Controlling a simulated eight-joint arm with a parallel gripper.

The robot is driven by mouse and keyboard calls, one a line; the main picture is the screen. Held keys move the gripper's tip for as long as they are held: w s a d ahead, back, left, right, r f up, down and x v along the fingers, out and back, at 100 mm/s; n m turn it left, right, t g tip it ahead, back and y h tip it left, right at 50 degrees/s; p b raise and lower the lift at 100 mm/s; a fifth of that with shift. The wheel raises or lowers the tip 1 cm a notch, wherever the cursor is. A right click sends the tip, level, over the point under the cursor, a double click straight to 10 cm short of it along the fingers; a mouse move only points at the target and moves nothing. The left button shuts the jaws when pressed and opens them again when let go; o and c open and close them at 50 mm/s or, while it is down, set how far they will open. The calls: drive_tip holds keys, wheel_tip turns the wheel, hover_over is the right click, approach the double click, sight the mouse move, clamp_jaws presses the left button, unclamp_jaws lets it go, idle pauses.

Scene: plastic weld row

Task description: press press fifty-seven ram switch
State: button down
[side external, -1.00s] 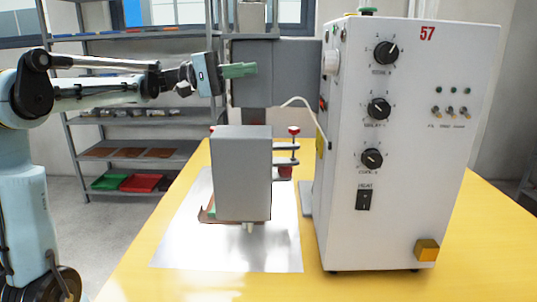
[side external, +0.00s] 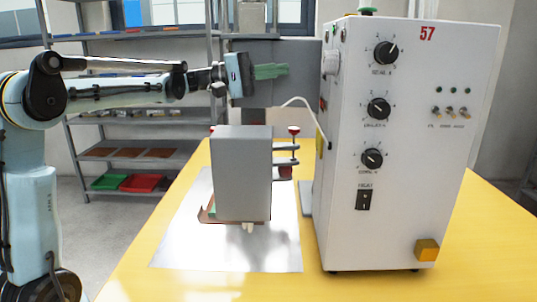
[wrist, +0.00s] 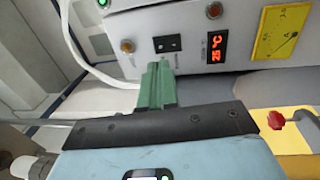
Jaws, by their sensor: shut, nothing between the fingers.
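Press fifty-seven is a white cabinet (side external: 400,230) with a red 57, standing on the right of the table. My gripper (side external: 287,70) has green fingers, shut and empty, pointing right toward the cabinet's narrow panel. In the wrist view, the fingertips (wrist: 160,65) are just below a small black switch-like part (wrist: 167,43) on that panel. No readable label shows which is the ram switch. I cannot tell whether the fingertips touch the panel; they look apart from it.
A red digital display (wrist: 216,47) and yellow label (wrist: 275,35) are on the panel. A white cable (side external: 298,101) arcs below my gripper. A grey block (side external: 240,172) stands over a metal sheet (side external: 180,245) on the yellow table (side external: 480,255). A red knob (wrist: 276,120) sticks up nearby.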

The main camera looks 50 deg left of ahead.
drive_tip(key=f+x, duration=0.1)
drive_tip(key=x, duration=0.6)
drive_tip(key=shift+r, duration=0.5)
drive_tip(key=shift+w+d, duration=0.1)
drive_tip(key=shift+d, duration=0.05)
drive_tip(key=shift+w+r, duration=0.1)
drive_tip(key=s+a+r, duration=0.1)
drive_tip(key=s+a, duration=0.9)
drive_tip(key=shift+r, duration=0.35)
drive_tip(key=shift+d, duration=0.1)
